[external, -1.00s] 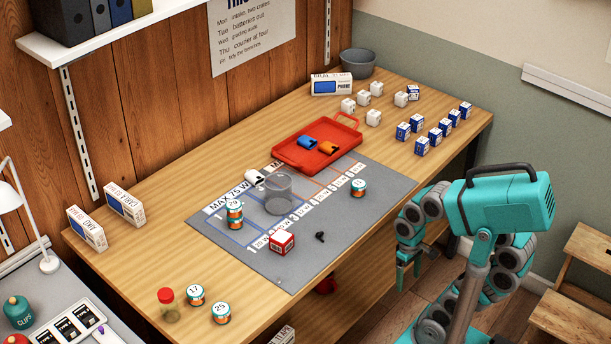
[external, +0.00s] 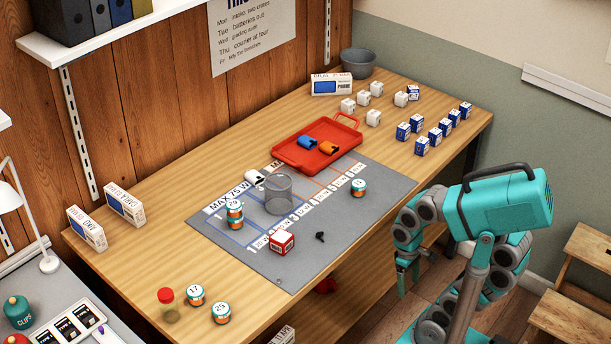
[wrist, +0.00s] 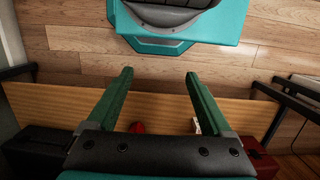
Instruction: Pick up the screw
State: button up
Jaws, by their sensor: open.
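A small black piece (external: 320,237), which looks like the screw, lies on the grey mat (external: 290,268) near its front edge, right of a red-and-white box. It is too small to make out its exact shape. My gripper (external: 403,283) hangs off the front side of the table, to the right of and apart from the black piece. In the wrist view my gripper (wrist: 158,75) has its two green fingers spread apart with nothing between them. The black piece does not show in the wrist view.
The red-and-white box (external: 282,242) and a clear cup (external: 278,195) stand near the black piece. A numbered jar (external: 359,187) and a red tray (external: 290,160) are further back. The table's front edge lies between my gripper and the mat. A red object (wrist: 137,127) shows below the table.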

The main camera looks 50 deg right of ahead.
jog(key=c, duration=0.6)
